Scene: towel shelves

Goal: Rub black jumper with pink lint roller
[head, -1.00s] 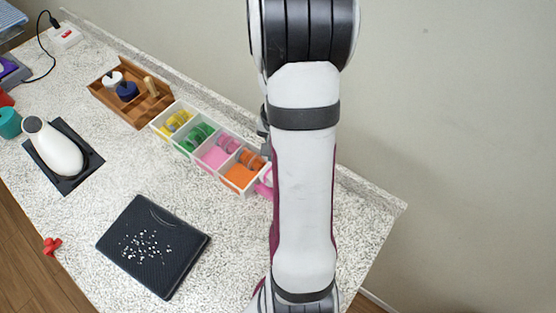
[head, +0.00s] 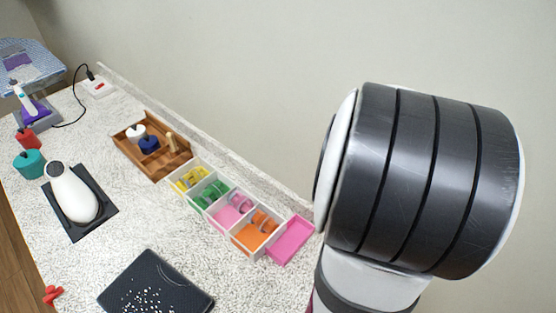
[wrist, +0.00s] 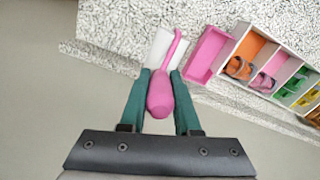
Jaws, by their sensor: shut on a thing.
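The black jumper (head: 178,284) lies folded flat on the speckled counter at the bottom of the head view, with white specks scattered over it and its lower edge cut off. The pink lint roller (wrist: 160,96) shows in the wrist view, with a pink handle and a white roller head (wrist: 162,50) beyond my fingers. My gripper (wrist: 160,76) is shut on the handle with its two green fingers, one on each side. The gripper and roller are not visible in the head view, where my thick arm joint fills the right. The jumper is not in the wrist view.
An empty pink tray (head: 290,241) stands at the end of a white divided box (head: 203,207) with several coloured rolls. A wooden box (head: 124,145), a white bottle-like object (head: 72,193) on a black mat (head: 106,212) and a teal container (head: 29,164) stand further left.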

